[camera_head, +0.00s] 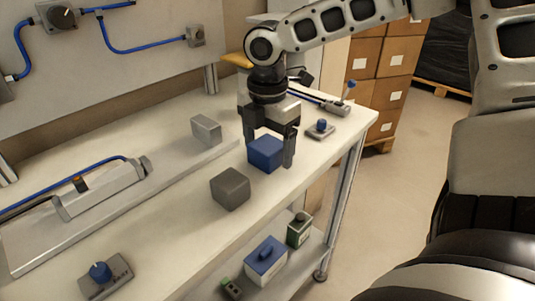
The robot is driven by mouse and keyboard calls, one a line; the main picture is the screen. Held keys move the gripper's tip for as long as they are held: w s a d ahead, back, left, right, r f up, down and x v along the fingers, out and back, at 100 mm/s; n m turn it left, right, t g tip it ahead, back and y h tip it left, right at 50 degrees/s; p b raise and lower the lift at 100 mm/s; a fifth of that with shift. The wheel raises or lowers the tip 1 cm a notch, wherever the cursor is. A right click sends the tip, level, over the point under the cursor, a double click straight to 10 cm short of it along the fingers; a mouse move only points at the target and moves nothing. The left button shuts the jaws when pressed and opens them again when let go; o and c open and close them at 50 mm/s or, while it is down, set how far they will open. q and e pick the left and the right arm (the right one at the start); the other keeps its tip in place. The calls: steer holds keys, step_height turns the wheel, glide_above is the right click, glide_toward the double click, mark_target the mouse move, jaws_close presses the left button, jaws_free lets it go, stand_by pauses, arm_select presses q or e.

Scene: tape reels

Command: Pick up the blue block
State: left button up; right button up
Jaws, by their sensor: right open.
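The blue block (266,154) sits on the white table, near its front edge. My right gripper (269,148) points down over it, with one finger behind its left side and the other at its right side. The fingers are apart and the block shows between them; I cannot tell whether they touch it. My left gripper does not show.
A dark grey block (230,188) stands just left of and nearer than the blue block. A light grey block (206,130) lies farther back. A knob box (320,130) is at right, another (105,274) at front left. Boxes sit on the lower shelf.

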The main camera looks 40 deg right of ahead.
steer(key=shift+f, duration=0.2)
steer(key=c, duration=1.2)
steer(key=shift+o, duration=0.2)
steer(key=shift+r, duration=0.1)
